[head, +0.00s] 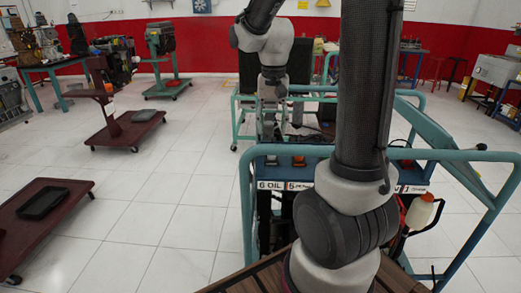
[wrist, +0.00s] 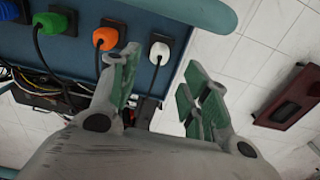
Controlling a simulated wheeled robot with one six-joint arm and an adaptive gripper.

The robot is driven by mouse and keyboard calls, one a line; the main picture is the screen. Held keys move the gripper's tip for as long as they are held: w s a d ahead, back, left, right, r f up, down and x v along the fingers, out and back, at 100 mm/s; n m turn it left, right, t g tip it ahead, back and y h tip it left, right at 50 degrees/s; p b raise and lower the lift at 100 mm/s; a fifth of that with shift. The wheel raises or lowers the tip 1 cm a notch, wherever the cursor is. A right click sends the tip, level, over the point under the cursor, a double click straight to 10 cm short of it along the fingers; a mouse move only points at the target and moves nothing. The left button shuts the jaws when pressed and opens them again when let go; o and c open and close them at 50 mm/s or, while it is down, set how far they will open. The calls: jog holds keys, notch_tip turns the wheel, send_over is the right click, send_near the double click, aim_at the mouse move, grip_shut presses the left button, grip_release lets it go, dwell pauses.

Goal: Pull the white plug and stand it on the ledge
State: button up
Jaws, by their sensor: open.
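The white plug (wrist: 160,51) sits in a dark socket on the blue panel (wrist: 146,15) in the wrist view, with a dark cord running down from it. My gripper (wrist: 161,62) is open, one finger on each side of the white plug's place in the picture. The fingers show no clear contact with it, and the gap in depth is hard to judge. In the head view my gripper hangs above the teal trainer frame (head: 247,190), small and partly lost against the background. I cannot tell for sure which surface is the ledge.
An orange plug (wrist: 105,38) stands beside the white one, close to my left finger. A green plug (wrist: 50,21) and a blue plug (wrist: 8,10) lie further left. A teal rail (wrist: 205,12) borders the panel. Open tiled floor (head: 180,225) lies left of the trainer.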

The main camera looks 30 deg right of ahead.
dwell(0.3)
jog(key=shift+f, duration=4.5)
grip_shut()
jog(key=shift+r, duration=0.1)
jog(key=shift+r, duration=2.95)
